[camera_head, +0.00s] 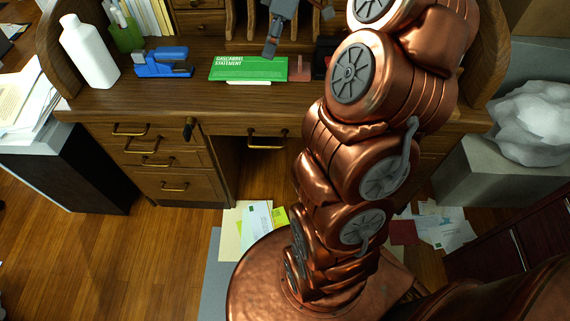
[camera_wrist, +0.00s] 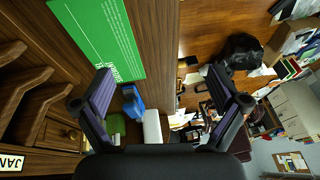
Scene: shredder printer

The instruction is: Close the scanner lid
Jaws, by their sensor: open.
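No scanner or scanner lid can be made out for certain in either view. My gripper (camera_head: 282,25) is partly in sight at the top of the head view, above the back of the wooden desk (camera_head: 215,97). In the wrist view my gripper (camera_wrist: 160,75) has its two dark fingers spread wide, with nothing between them. The green statement sheet (camera_wrist: 104,36) lies beyond the fingers there; in the head view the sheet (camera_head: 248,68) lies on the desk. My copper arm hides much of the desk's right side.
A dark cabinet (camera_head: 75,172) with papers is at left. A grey box (camera_head: 484,178) bears a white crumpled bag (camera_head: 530,122). Papers litter the floor.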

